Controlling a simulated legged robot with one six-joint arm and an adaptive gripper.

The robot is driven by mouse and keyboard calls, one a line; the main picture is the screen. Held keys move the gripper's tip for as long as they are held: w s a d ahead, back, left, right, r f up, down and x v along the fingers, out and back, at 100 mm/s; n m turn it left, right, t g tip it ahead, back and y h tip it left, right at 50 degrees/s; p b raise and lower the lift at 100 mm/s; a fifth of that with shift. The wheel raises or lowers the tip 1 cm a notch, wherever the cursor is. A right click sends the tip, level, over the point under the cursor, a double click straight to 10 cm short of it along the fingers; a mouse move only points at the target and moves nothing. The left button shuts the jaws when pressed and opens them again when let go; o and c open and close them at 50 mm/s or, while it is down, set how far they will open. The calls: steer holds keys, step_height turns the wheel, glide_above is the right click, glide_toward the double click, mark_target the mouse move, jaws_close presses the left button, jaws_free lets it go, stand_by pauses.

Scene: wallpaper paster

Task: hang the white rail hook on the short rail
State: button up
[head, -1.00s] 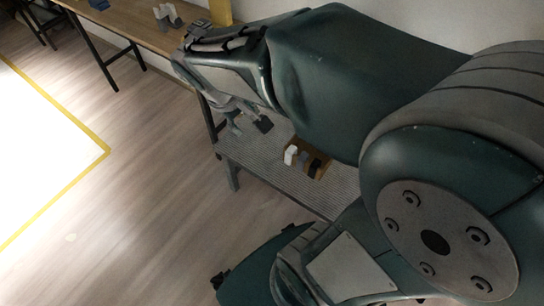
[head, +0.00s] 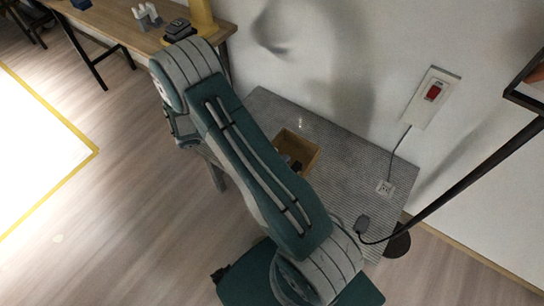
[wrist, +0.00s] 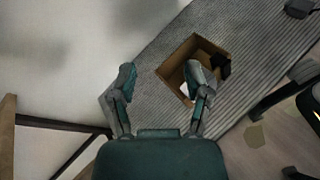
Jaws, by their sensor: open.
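My gripper (wrist: 160,82) is open and empty in the wrist view, with its two fingers spread over the grey ribbed table (wrist: 150,98). A small square wooden box (wrist: 172,68) stands on that table. A small white piece (wrist: 184,90) shows in the box, mostly hidden behind the right finger; I cannot tell whether it is the white rail hook. A black item (wrist: 221,66) lies at the box's right side. In the head view the box (head: 309,155) shows beside my arm, which hides the gripper. I cannot make out the short rail.
In the head view, a wooden desk (head: 112,20) holds small white pieces (head: 147,14), a black device (head: 178,30) and a yellow post (head: 203,18). A black lamp arm (head: 470,185) crosses the right side. Floor lies open at left.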

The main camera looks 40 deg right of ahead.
steer(key=s+f+n+t+h, duration=0.1)
steer(key=f+n+t, duration=0.1)
steer(key=f, duration=0.6)
steer(key=s+f+n+t+h, duration=0.1)
steer(key=f+n+t, duration=0.2)
steer(key=f+n, duration=0.2)
steer(key=s+f+n+t, duration=0.1)
steer(key=f+n+t, duration=0.2)
steer(key=f, duration=0.9)
steer(key=shift+a+n+h, duration=0.3)
steer(key=shift+h, duration=0.1)
steer(key=x, duration=1)
steer(key=shift+w+d+f, duration=0.1)
steer(key=shift+w, duration=0.05)
steer(key=c, duration=0.7)
